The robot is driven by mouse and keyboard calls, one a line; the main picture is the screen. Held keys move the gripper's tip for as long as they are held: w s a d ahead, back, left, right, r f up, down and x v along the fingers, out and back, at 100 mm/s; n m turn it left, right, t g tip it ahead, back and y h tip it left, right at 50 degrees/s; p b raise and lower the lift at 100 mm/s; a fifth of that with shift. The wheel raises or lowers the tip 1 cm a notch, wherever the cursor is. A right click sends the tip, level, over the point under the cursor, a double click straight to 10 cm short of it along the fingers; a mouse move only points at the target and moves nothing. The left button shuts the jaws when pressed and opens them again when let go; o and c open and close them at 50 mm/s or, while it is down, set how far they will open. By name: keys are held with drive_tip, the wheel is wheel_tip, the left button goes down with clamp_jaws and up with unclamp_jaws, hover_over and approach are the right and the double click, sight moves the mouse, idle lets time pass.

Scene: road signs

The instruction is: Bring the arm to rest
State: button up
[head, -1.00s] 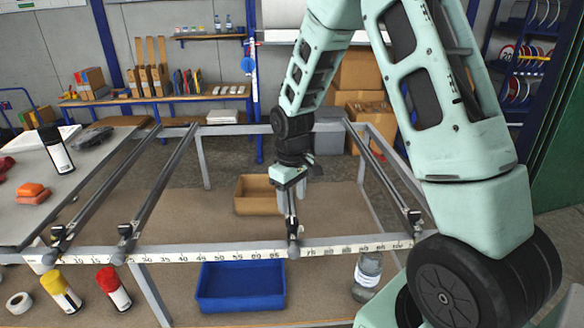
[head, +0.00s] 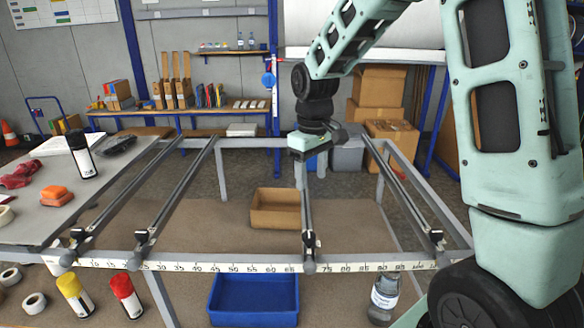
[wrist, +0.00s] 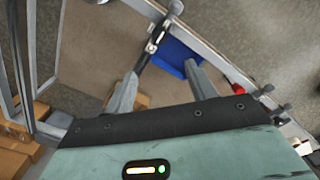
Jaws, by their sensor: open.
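My arm reaches in from the right in the head view, and my gripper (head: 306,170) hangs over the middle of the metal frame (head: 250,263), above one of its rails. In the wrist view my gripper (wrist: 158,84) shows two fingers spread apart with nothing between them. A dark rail of the frame (wrist: 145,60) passes beyond the gap between the fingers. I cannot tell how far the fingertips are from that rail.
A blue bin (head: 253,300) and a cardboard box (head: 275,208) stand on the lower board. A clear bottle (head: 383,298) is at the right. Red (head: 126,295) and yellow (head: 75,295) cans are at the front left. A grey table (head: 35,215) holds several items.

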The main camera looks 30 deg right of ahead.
drive_tip(key=s+a+n+b, duration=0.1)
drive_tip(key=s+a, duration=0.3)
drive_tip(key=a, duration=0.4)
drive_tip(key=s+a+n, duration=0.1)
drive_tip(key=s+a, duration=0.3)
drive_tip(key=a, duration=0.4)
drive_tip(key=s+a+f+n, duration=0.1)
drive_tip(key=s+a, duration=0.3)
drive_tip(key=s, duration=0.4)
drive_tip(key=s+a+f+n, duration=0.2)
drive_tip(key=s+a, duration=0.2)
drive_tip(key=s, duration=0.4)
drive_tip(key=shift+s+a+y+b, duration=0.2)
drive_tip(key=shift+a+y+b, duration=0.15)
drive_tip(key=shift+b, duration=0.1)
